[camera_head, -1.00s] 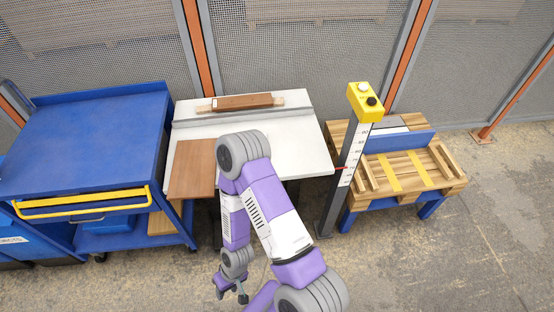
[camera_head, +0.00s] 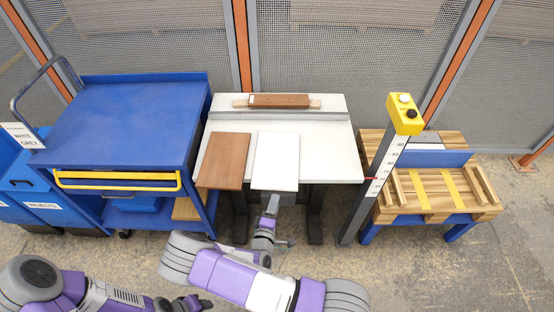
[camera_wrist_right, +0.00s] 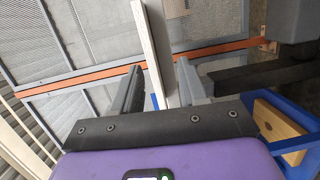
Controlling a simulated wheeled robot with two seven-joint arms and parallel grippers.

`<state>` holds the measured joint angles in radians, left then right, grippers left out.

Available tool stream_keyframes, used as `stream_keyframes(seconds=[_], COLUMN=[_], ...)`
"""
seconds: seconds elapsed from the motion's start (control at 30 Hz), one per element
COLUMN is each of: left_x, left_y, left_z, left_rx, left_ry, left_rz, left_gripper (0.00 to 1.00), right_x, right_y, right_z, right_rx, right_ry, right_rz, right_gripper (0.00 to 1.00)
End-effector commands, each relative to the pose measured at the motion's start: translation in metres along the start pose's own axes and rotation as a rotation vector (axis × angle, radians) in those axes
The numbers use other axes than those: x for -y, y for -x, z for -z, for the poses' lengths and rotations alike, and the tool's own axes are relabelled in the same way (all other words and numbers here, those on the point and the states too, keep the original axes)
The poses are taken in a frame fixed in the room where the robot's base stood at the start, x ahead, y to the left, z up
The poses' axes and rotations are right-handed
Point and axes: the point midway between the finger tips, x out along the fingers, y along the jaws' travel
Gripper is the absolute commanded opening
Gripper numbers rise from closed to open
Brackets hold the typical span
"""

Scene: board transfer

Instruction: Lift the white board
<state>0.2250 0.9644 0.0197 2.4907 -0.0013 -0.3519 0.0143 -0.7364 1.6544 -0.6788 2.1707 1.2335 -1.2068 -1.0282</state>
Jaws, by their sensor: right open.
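The white board (camera_head: 276,160) lies flat on the white worktable (camera_head: 327,155), right of a brown board (camera_head: 224,160). Its near end reaches the table's front edge. My right gripper (camera_head: 271,205) is at that near end. In the right wrist view the white board (camera_wrist_right: 153,40) shows edge-on, and its end lies between the two open fingers of my right gripper (camera_wrist_right: 160,85). I see a gap to the finger on each side. My left gripper (camera_head: 190,303) is low at the bottom left, away from the table; its jaws are too small to judge.
A blue cart (camera_head: 125,120) with a yellow handle stands left of the table. A post with a yellow button box (camera_head: 405,115) stands at the right, beside a wooden pallet stand (camera_head: 435,190). A brown bar (camera_head: 279,101) lies at the table's back. Mesh fencing closes the rear.

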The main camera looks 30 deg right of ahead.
Motion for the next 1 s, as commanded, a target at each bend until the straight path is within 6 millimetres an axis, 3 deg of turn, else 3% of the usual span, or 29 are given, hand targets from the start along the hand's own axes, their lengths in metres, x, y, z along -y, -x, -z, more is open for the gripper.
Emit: stream_keyframes(seconds=[0.13,0.6,0.9,1.0], left_x=[0.001,0.004,0.004,0.004], left_y=[-0.002,-0.012,-0.012,-0.012], left_z=[0.000,0.001,0.001,0.001], left_rx=[0.000,0.000,0.000,0.000], left_ry=[0.000,0.000,0.000,0.000], left_rz=[0.000,0.000,0.000,0.000], left_gripper=[0.43,0.43,0.43,0.43], right_x=[-0.014,-0.014,-0.015,-0.015], right_y=[-0.010,-0.070,-0.076,-0.076], right_z=[0.005,-0.002,-0.002,-0.002], right_rx=[-0.012,-0.011,-0.011,-0.011], right_ry=[0.024,0.021,0.023,0.022], right_rz=[-0.068,-0.063,-0.061,-0.061], right_gripper=[0.43,0.43,0.43,0.30])
